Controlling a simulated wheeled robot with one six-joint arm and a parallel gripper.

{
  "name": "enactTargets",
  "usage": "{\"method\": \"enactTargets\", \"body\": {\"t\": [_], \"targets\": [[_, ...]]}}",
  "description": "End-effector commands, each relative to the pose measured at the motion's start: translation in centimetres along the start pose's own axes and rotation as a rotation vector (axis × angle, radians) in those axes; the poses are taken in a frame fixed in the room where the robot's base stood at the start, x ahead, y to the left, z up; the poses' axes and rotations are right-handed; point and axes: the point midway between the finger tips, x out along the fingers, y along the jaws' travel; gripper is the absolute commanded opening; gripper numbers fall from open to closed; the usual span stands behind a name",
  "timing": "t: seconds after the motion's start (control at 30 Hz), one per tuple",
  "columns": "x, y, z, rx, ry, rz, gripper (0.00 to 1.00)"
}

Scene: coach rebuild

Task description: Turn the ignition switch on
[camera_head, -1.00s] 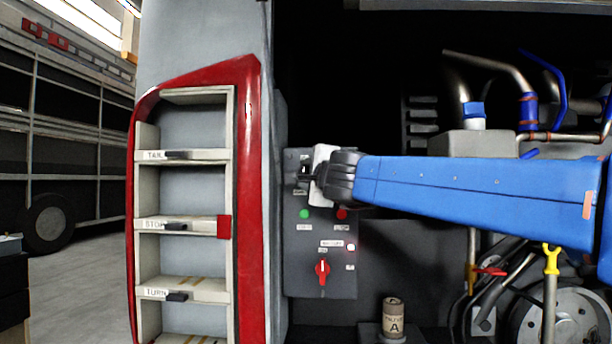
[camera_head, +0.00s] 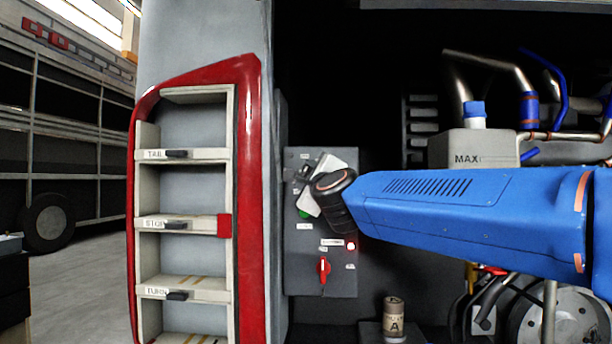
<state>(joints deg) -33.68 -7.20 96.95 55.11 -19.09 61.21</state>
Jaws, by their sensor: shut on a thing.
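A dark grey control panel (camera_head: 310,262) stands upright just right of the red-edged shelf column. My gripper (camera_head: 304,179) is at the panel's upper part, at the end of my blue arm, and is shut on the ignition switch. The white gripper body is tilted and covers most of the switch. Below it, a green button (camera_head: 303,214) shows partly. The red button is hidden behind my wrist.
A shelf column with labelled slots (camera_head: 185,222) and a red edge (camera_head: 250,200) stands left of the panel. Pipes, a grey tank (camera_head: 470,148) and other engine parts are at the right, behind my arm. A can marked A (camera_head: 393,318) stands low, right of the panel.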

Motion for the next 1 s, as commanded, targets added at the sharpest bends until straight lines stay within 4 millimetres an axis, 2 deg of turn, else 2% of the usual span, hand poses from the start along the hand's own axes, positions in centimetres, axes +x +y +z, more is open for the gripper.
{"method": "enactTargets", "body": {"t": [0.6,1.0], "targets": [[0.05,0.62,0.05,0.371,0.001,-0.149,0.14],[0.07,0.61,0.02,0.491,0.002,-0.201,0.14]]}}
